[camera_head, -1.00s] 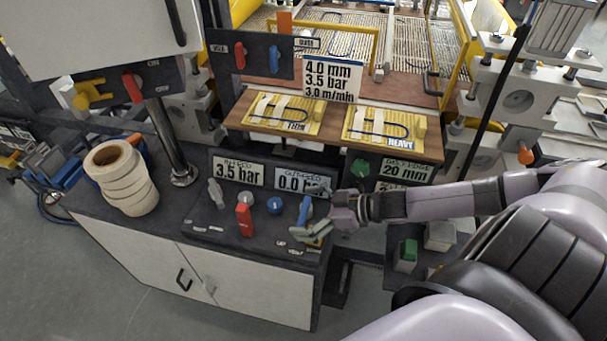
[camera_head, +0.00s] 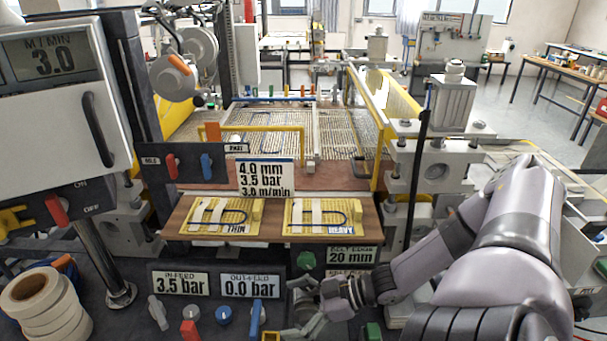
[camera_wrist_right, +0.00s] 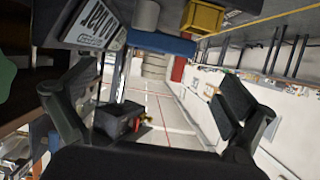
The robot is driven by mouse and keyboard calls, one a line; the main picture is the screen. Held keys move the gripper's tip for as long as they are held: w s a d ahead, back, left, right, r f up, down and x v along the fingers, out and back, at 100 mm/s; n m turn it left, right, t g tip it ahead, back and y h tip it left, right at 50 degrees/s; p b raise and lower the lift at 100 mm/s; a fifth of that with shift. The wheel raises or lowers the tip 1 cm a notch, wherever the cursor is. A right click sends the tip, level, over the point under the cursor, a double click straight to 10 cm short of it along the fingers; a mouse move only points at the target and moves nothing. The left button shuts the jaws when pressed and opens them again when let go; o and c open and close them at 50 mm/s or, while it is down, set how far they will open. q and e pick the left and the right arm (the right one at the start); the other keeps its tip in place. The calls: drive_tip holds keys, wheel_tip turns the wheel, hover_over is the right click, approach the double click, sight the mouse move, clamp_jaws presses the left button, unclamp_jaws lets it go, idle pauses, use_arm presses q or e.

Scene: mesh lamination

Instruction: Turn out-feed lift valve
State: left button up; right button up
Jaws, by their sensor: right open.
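The blue lever (camera_head: 256,318) stands upright on the dark control panel, below the out-feed display (camera_head: 250,286), which reads 0.0 bar. It seems to be the out-feed lift valve. My right gripper (camera_head: 302,318) is open just right of the lever, low over the panel. In the right wrist view, the open fingers (camera_wrist_right: 155,95) frame empty space; a blue bar (camera_wrist_right: 162,43), apparently the lever, lies beyond them towards the top. I cannot tell whether a finger touches it. My left gripper is out of view.
A green knob (camera_head: 306,260) and green button (camera_head: 372,331) are nearby. The wooden sample board (camera_head: 270,228) is behind. Tape rolls (camera_head: 45,303) stand at left.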

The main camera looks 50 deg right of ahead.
drive_tip(key=shift+v, duration=1.55)
drive_tip(key=shift+s, duration=0.1)
